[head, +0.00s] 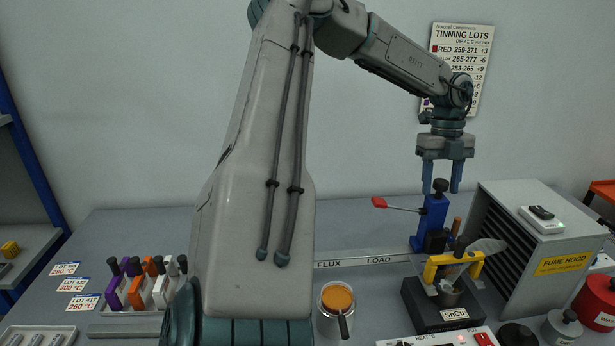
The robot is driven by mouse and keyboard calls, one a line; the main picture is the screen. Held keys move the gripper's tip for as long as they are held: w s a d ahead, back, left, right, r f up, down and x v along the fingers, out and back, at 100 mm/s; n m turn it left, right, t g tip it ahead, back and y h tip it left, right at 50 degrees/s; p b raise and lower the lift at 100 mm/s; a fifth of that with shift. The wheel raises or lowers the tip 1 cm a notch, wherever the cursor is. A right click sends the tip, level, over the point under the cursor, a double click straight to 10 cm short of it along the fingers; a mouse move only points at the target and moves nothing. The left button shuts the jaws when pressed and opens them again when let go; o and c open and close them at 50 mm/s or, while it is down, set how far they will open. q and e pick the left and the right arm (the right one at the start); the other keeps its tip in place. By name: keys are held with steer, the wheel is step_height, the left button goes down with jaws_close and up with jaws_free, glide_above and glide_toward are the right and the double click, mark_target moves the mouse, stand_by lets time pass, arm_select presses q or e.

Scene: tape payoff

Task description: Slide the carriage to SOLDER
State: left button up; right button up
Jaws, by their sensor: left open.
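The blue carriage (432,222) stands upright at the right part of the rail (365,259), behind the solder pot. It has a black knob (440,185) on top and a lever with a red end (379,202) pointing left. The rail shows the words FLUX and LOAD; no SOLDER label is readable, and my arm hides the rail's left part. My left gripper (441,189) points down over the carriage, open, with one finger on each side of the knob in the picture. I cannot tell whether they touch. My right gripper is out of view.
A SnCu solder pot (441,312) with a yellow bracket (453,262) stands in front of the carriage. The fume hood (540,235) is close on the right. An orange-filled cup (336,300) and a rack of colored pieces (137,296) stand near my arm.

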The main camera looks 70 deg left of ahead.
arm_select(q)
steer(key=shift+r+p, duration=1.5)
steer(key=shift+r, duration=1.7)
steer(key=shift+f, duration=0.1)
